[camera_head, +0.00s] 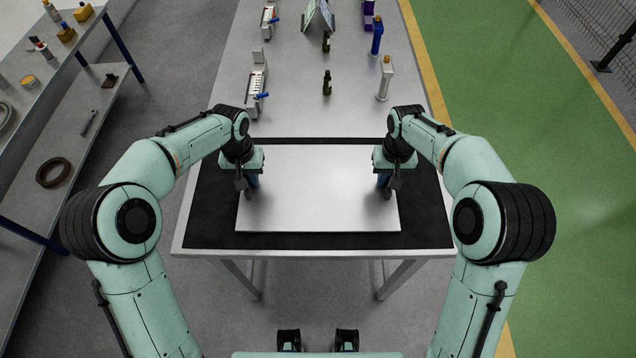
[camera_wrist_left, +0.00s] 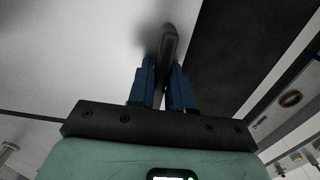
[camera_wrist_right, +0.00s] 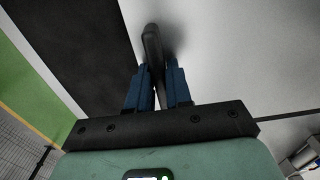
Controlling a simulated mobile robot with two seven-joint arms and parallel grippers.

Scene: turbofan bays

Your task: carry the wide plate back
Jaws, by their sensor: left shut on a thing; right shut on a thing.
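The wide plate (camera_head: 318,195) is a flat pale grey sheet over the black mat (camera_head: 420,225) at the near end of the long table. My left gripper (camera_head: 251,190) is at the plate's left side, shut on a dark upright handle (camera_wrist_left: 168,45), with its blue fingers on both sides in the left wrist view. My right gripper (camera_head: 386,190) is at the plate's right side, shut on a matching dark handle (camera_wrist_right: 152,42), as the right wrist view shows. I cannot tell whether the plate touches the mat.
The grey table (camera_head: 300,120) runs away from me. Beyond the mat stand a dark bottle (camera_head: 327,84), a white-grey dispenser (camera_head: 384,78) and a device with a blue lever (camera_head: 257,90). A shelf (camera_head: 60,120) with parts is at left. Green floor (camera_head: 560,130) lies right.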

